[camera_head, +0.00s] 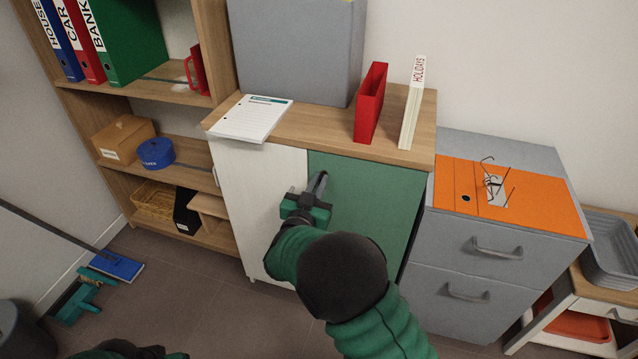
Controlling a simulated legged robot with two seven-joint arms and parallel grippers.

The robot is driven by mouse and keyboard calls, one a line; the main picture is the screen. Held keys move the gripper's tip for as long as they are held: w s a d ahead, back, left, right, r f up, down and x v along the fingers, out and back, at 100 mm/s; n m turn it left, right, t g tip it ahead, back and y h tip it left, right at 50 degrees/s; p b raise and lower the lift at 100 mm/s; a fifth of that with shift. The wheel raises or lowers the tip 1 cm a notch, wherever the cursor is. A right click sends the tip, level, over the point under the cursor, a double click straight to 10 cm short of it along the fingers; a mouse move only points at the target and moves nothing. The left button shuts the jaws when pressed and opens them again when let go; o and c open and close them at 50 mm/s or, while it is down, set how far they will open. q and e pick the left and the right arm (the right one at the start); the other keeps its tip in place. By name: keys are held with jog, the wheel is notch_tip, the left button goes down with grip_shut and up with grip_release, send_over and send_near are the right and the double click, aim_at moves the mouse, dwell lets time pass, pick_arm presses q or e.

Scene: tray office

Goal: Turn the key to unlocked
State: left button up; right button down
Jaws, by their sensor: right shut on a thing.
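The cabinet has a white left door (262,200) and a green right door (375,200), both closed. My right gripper (319,183) is at the upper left part of the green door, near the seam between the doors. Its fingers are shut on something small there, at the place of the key. The key itself and its lock are hidden by the fingers, so I cannot tell which way the key is turned. My left gripper is not in view; only part of an arm shows at the bottom left edge.
A red file holder (371,103), a white HOLIDAYS binder (412,105) and a paper pad (251,118) stand or lie on the cabinet top. A grey drawer unit (480,248) is close on the right. An open shelf (185,215) is on the left.

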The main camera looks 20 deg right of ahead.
jog(key=shift+s+d+f+m+b, duration=0.15)
jog(key=shift+m+b, duration=1.65)
jog(key=shift+m, duration=1.05)
jog(key=shift+w+a+f+m+b, duration=0.1)
jog(key=shift+m+b, duration=1.65)
jog(key=shift+m, duration=1.15)
jog(key=shift+s+d+f+m+b, duration=0.15)
jog(key=shift+m+b, duration=1.65)
jog(key=shift+m, duration=1.05)
jog(key=shift+w+a, duration=0.1)
jog(key=c, duration=1.5)
grip_release()
jog(key=shift+c, duration=0.2)
jog(key=shift+r, duration=0.1)
